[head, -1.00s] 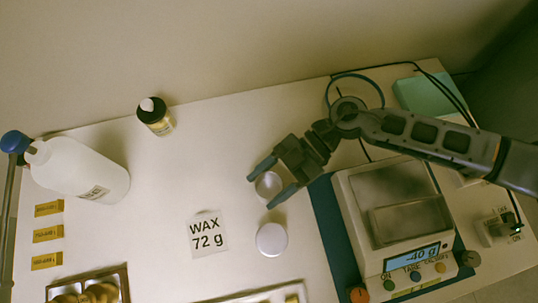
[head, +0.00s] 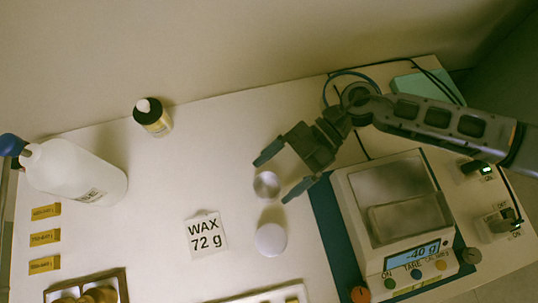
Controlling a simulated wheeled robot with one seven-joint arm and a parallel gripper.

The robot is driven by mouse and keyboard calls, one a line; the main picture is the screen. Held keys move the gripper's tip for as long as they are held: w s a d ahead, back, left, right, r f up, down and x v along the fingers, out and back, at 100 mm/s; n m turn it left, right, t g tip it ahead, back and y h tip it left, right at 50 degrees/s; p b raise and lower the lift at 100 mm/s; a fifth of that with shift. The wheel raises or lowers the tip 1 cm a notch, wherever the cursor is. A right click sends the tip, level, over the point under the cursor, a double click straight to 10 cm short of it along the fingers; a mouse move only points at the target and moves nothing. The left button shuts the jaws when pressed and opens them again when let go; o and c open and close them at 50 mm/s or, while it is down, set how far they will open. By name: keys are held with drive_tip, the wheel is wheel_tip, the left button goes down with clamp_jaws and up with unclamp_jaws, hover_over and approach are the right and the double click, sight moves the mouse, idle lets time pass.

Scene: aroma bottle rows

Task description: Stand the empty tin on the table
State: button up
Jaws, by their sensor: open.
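The empty tin (head: 266,185), a small round metal cup, stands on the white table (head: 190,150) left of the scale. My gripper (head: 270,174) is open, with its two blue-tipped fingers spread apart. The tin is at the mouth of the fingers, with a visible gap on each side. I cannot tell how high the fingertips are above the table.
The scale (head: 400,215), on a blue mat, reads -40 g. A dropper bottle (head: 153,117) and a large white bottle (head: 75,172) stand left.

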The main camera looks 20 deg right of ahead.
drive_tip(key=v, duration=0.4)
drive_tip(key=shift+d+r, duration=0.1)
